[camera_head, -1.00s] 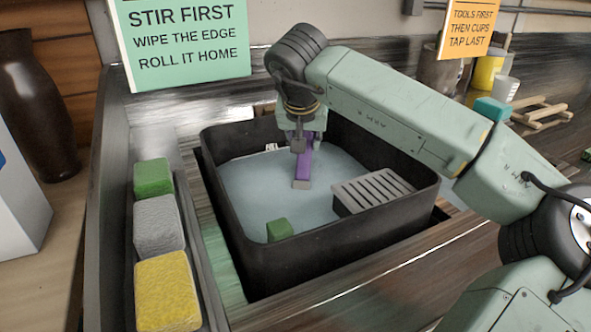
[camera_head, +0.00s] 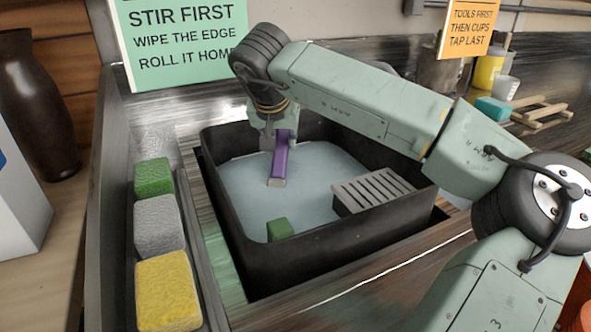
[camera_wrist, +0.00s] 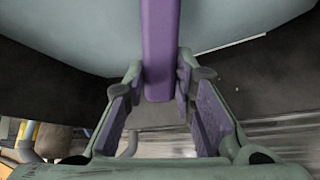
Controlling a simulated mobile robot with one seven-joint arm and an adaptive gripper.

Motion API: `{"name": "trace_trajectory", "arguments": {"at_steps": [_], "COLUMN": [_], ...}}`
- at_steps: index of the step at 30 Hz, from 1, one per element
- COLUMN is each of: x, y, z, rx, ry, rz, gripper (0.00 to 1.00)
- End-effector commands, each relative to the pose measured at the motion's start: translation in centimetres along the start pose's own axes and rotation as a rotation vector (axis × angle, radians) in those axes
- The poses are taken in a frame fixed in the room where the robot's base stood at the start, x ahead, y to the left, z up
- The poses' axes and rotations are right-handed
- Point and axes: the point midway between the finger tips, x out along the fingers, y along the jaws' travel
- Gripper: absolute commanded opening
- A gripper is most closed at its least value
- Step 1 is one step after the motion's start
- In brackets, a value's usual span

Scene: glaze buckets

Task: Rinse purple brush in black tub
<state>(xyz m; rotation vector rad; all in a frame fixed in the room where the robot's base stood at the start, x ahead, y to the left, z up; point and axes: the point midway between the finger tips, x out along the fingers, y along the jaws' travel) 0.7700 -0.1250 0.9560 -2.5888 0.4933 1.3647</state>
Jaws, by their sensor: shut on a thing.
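The purple brush (camera_head: 281,156) is in my gripper (camera_head: 273,138), over the left back part of the black tub (camera_head: 310,262). It points down, slightly tilted, with its pale end at or just above the blue-grey water (camera_head: 325,165); I cannot tell whether it touches. In the wrist view, the brush's purple handle (camera_wrist: 159,45) runs between the two fingertips of my gripper (camera_wrist: 158,80), which are shut on it. The water and dark tub wall show beyond it.
A grey slatted rack (camera_head: 373,190) sits at the tub's right, and a green block (camera_head: 280,229) near its front. Green (camera_head: 153,177), grey (camera_head: 159,225) and yellow (camera_head: 168,291) sponges line the left tray. Open water lies between rack and brush.

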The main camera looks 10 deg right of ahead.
Motion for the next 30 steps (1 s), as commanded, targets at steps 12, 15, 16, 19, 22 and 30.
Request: {"name": "trace_trajectory", "arguments": {"at_steps": [12,15,16,19,22,30], "x": [0.0,0.0,0.0,0.0,0.0,0.0], "y": [3.7,4.9,5.2,6.2,6.8,5.3], "z": [-0.1,0.0,0.0,0.0,0.0,0.0], "rx": [0.006,0.004,0.005,0.004,0.003,-0.003], "ry": [0.0,0.0,0.0,0.0,0.0,0.001], "rz": [0.002,0.002,0.002,0.001,0.0,0.0], "gripper": [0.0,0.0,0.0,0.0,0.0,0.0]}}
